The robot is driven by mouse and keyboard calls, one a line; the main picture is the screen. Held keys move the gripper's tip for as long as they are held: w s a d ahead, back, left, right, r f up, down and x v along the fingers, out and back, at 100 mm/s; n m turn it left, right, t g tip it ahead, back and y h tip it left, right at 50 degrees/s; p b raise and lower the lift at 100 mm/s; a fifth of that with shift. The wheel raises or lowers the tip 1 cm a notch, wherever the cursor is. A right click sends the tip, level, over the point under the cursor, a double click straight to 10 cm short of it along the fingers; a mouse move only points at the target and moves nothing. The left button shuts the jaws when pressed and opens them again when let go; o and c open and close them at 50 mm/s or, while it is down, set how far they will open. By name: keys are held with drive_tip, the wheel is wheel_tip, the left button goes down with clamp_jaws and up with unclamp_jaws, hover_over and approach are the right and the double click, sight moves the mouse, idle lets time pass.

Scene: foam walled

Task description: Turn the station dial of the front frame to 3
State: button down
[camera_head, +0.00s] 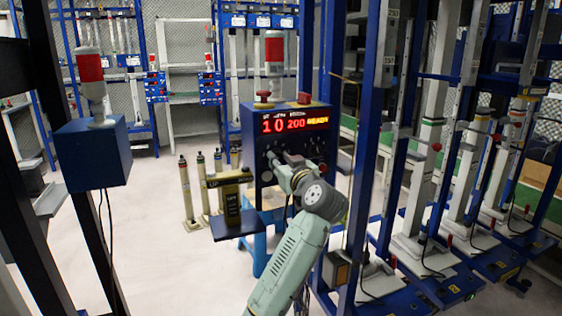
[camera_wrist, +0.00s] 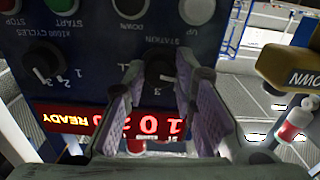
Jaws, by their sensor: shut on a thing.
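The station dial (camera_wrist: 158,70) is a dark knob on the blue control box (camera_head: 245,140), under the label STATION, which reads upside down in the wrist view. My gripper (camera_wrist: 160,62) has its two pale purple fingers on either side of the knob and is shut on it. A figure 3 shows beside the knob; its pointer is largely hidden between the fingers. In the head view my gripper (camera_head: 280,163) is at the box's front face and hides the dial. The red display (camera_head: 295,122) reads 10, 200 and READY.
A dark plate with a yellow-brown block (camera_head: 228,180) juts out left of my gripper. Blue posts (camera_head: 365,130) stand close on the right; the left floor is open.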

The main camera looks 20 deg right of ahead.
drive_tip(key=shift+m, duration=0.3)
drive_tip(key=m, duration=0.3)
drive_tip(key=shift+p, duration=0.35)
drive_tip(key=m+p, duration=0.1)
drive_tip(key=m, duration=0.4)
drive_tip(key=shift+a+r, duration=0.1)
drive_tip(key=m+p, duration=0.2)
drive_tip(key=m, duration=0.2)
drive_tip(key=shift+m+p, duration=0.55)
drive_tip(key=shift+m, duration=1.05)
drive_tip(key=c, duration=1.3)
unclamp_jaws()
